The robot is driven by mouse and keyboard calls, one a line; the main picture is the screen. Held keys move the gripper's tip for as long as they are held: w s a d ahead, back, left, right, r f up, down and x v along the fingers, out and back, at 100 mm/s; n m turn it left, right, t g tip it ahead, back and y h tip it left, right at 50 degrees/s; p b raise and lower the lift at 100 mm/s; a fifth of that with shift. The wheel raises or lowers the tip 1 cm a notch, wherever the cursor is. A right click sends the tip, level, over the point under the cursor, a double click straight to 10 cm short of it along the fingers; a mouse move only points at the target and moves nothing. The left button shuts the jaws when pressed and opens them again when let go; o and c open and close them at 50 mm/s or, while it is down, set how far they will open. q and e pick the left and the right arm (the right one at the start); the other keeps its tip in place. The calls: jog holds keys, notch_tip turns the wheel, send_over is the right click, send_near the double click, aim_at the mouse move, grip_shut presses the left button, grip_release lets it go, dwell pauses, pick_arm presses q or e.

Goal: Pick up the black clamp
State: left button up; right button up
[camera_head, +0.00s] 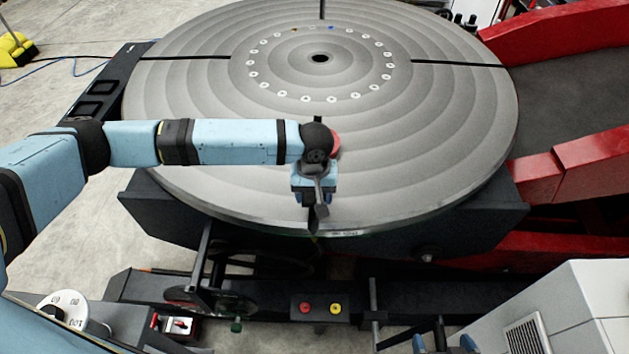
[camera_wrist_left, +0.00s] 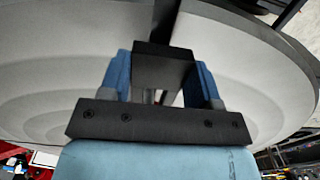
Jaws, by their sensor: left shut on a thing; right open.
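My left gripper (camera_head: 315,196) is over the near edge of the large round grey turntable (camera_head: 440,150). In the left wrist view, its two blue fingers (camera_wrist_left: 161,82) stand either side of a dark block, the black clamp (camera_wrist_left: 165,66), and are shut on it. My right gripper (camera_head: 443,343) shows only as blue fingertips at the bottom edge, apart and empty.
The turntable top is otherwise clear, with a ring of small holes around its centre hole (camera_head: 320,58). Red frame arms (camera_head: 590,165) stand at the right. A grey-white cabinet (camera_head: 565,310) stands at the lower right. Red and yellow buttons (camera_head: 320,307) sit below the turntable.

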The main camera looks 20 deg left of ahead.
pick_arm(q)
jog(key=s+d+f, duration=0.1)
jog(key=s+d, duration=0.2)
jog(key=s, duration=0.4)
jog(key=s+d+f+b, duration=0.1)
jog(key=s+d, duration=0.2)
jog(key=s, duration=0.5)
jog(key=shift+d, duration=0.4)
jog(key=shift+p, duration=0.5)
jog(key=shift+s, duration=0.15)
jog(key=s+d+p, duration=0.2)
jog(key=s+p, duration=0.4)
jog(key=s, duration=0.1)
jog(key=shift+s, duration=0.3)
dwell(0.9)
jog(key=shift+d, duration=0.1)
dwell(0.4)
